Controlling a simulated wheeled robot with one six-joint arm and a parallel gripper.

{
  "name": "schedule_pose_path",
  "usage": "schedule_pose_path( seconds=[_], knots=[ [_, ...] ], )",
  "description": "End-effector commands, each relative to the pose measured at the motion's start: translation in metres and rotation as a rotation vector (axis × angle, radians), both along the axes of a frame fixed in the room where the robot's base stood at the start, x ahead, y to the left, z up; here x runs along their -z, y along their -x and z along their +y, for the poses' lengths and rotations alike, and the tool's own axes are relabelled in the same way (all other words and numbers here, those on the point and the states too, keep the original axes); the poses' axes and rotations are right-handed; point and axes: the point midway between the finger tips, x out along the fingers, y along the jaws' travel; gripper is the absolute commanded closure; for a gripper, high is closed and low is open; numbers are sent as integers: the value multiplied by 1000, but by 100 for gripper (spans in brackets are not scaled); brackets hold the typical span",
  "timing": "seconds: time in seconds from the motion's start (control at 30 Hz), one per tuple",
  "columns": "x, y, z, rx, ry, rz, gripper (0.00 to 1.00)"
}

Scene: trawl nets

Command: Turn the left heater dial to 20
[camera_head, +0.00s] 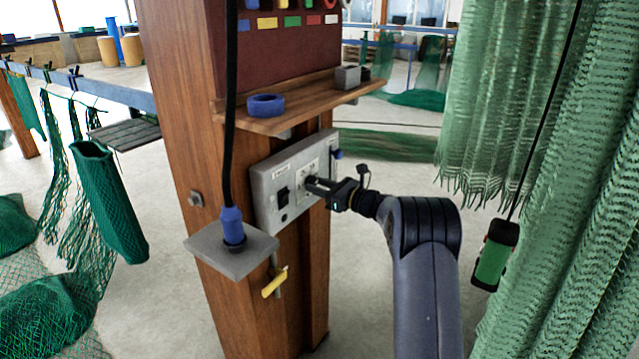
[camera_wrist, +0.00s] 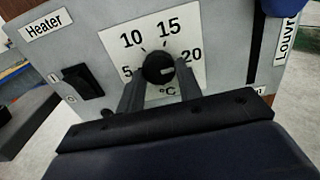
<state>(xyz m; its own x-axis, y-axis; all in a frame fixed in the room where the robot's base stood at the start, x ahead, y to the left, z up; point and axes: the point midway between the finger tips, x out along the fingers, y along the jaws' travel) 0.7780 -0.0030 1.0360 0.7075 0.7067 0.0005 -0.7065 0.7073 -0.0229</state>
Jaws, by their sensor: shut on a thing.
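The heater dial (camera_wrist: 157,67) is a round black knob on a white scale plate marked 5, 10, 15, 20 and °C, on a grey panel labelled "Heater". A pale mark on the knob lies on its right side, roughly toward the 20; its exact angle is hard to read. My gripper (camera_wrist: 160,83) has one finger on each side of the knob and is shut on it. In the head view my gripper (camera_head: 322,185) reaches the panel (camera_head: 266,181) from the right and partly hides the dial. Only one dial shows.
A black rocker switch (camera_wrist: 88,82) sits left of the dial; a "Louvre" label (camera_wrist: 287,35) is on the right. A wooden shelf (camera_head: 300,108) with a blue ring (camera_head: 266,104) juts out above. A green-and-black pendant (camera_head: 495,255) and nets (camera_head: 570,200) hang at the right.

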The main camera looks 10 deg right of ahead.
Motion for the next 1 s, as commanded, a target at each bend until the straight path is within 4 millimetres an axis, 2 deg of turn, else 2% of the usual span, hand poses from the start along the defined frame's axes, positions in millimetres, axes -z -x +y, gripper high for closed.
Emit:
schedule_pose_path(
  seconds=[0.6, 0.63, 0.87, 1.0],
  knots=[
    [2, 0, 0, 0, -27, 31, 89],
    [2, 0, 0, 0, -27, 31, 64],
    [1, 0, 0, 0, -27, 28, 45],
    [1, 0, 0, 0, -26, 28, 45]
  ],
)
